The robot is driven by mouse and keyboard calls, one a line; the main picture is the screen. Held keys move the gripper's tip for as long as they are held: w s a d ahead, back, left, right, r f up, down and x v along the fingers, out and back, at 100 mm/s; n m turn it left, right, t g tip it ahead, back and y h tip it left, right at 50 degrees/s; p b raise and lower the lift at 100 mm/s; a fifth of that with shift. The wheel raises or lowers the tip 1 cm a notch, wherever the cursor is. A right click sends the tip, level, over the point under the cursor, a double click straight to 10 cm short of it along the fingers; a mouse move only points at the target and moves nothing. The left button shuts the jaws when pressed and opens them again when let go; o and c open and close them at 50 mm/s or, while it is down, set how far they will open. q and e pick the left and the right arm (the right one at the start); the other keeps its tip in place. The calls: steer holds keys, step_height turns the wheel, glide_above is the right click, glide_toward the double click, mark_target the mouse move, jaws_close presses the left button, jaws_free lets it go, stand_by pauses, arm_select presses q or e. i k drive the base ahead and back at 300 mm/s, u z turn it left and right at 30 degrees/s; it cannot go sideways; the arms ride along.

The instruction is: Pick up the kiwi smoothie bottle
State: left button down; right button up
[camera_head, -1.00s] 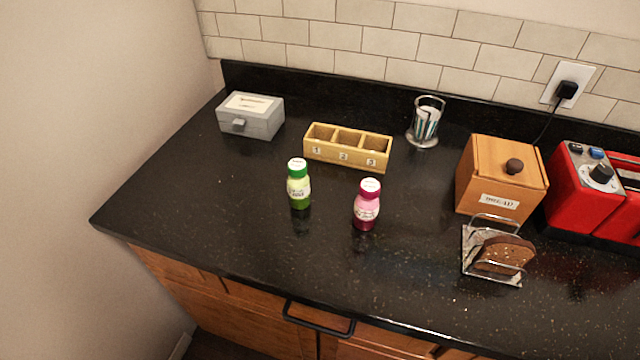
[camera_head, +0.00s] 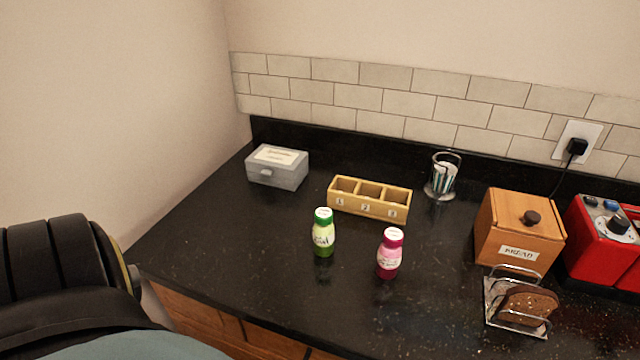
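A small green bottle with a green cap and white label (camera_head: 323,234) stands upright on the black counter; by its colour it is the kiwi smoothie bottle, though its label is too small to read. A pink bottle with a magenta cap (camera_head: 390,254) stands upright to its right, a little nearer the front edge. A dark arm part of mine shows at the lower left, apart from both bottles. Neither gripper is in view.
Behind the bottles sits a wooden three-compartment box (camera_head: 368,199). A grey box (camera_head: 277,167) is at the back left. A glass holder (camera_head: 443,176), bread box (camera_head: 519,228), toast rack (camera_head: 521,302) and red appliance (camera_head: 599,240) stand to the right. The counter's left part is clear.

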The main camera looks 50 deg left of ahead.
mark_target(323, 227)
steer(key=k, duration=0.8)
steer(key=u, duration=1.35)
steer(key=i, duration=0.35)
